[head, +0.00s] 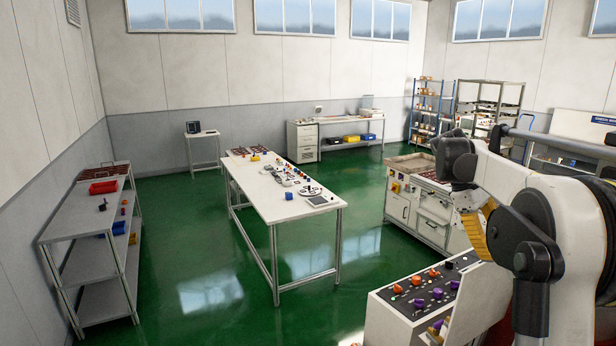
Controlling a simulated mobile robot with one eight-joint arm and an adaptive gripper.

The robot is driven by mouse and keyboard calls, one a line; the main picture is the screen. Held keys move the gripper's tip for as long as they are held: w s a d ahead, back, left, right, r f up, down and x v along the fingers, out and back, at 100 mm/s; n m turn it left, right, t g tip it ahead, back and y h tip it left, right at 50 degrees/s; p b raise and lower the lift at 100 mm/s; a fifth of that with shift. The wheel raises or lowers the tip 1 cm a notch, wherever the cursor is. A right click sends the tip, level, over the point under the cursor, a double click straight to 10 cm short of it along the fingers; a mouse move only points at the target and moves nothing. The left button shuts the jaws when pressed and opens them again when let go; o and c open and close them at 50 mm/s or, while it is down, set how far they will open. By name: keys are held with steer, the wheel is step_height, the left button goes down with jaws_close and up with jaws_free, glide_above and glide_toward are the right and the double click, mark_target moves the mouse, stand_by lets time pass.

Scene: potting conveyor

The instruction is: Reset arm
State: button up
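My arm (570,215), white with black joints, fills the right side of the head view. It is bent, with a black joint (457,160) at its far left end. A white link (467,199) hangs below that joint, beside a ribbed yellow part (474,234). I cannot make out the fingertips of my gripper there, nor whether it holds anything.
A white control box (378,312) with orange and purple knobs stands just below my arm. A white cabinet bench (401,208) is behind it. A long white table (293,212) stands mid-room; a grey shelf (80,227) is at left. Green floor (190,255) between them is clear.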

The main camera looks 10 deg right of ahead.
steer(key=s+a+r+t, duration=0.15)
steer(key=a+t, duration=0.25)
steer(key=a, duration=0.8)
steer(key=s+a+f+m+t+y, duration=0.2)
steer(key=s+a+f+t, duration=0.4)
steer(key=a, duration=0.5)
steer(key=s+a+f+m+t+y, duration=0.2)
steer(key=s+a+f+y, duration=0.15)
steer(key=s+a, duration=0.7)
step_height(320, 180, down, 35)
steer(key=w+a+b, duration=0.1)
steer(key=w+b, duration=0.1)
steer(key=b, duration=3.2)
steer(key=shift+h+b, duration=0.35)
steer(key=shift+h, duration=0.1)
